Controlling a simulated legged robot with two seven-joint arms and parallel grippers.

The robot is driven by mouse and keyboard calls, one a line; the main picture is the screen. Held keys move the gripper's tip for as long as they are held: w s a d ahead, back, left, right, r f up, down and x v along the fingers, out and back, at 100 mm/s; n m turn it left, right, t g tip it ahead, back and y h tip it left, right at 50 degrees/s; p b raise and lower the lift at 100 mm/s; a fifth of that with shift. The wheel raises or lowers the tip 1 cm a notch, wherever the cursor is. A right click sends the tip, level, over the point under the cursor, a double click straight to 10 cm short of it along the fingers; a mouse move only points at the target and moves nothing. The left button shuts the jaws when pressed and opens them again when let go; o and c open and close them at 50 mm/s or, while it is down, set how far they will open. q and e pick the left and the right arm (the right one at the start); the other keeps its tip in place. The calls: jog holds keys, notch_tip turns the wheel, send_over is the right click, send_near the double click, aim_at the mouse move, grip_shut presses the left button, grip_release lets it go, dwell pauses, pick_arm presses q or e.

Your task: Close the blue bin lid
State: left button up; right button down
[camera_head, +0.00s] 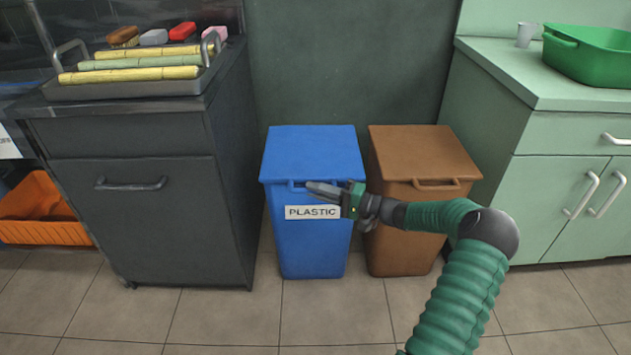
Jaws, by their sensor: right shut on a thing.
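The blue bin (309,242) stands on the floor between the dark cabinet and the brown bin, with a white "PLASTIC" label on its front. Its blue lid (313,148) lies flat over the top and looks down. My right gripper (316,188) reaches in from the right, in front of the bin just above the label. It is shut at the lid's front edge, by the handle slot; the exact contact is small and partly hidden by the fingers. My left gripper is not in view.
A brown bin (424,153) stands close on the right, behind my right forearm. A dark cabinet (150,205) with a tray of cane (135,91) is on the left. A green cabinet (562,135) is on the right. The tiled floor in front is clear.

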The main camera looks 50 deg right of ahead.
jog(key=shift+s+f, duration=0.1)
jog(key=shift+f, duration=0.45)
jog(key=c, duration=1.7)
grip_release()
jog(key=shift+f, duration=0.1)
jog(key=shift+r, duration=0.2)
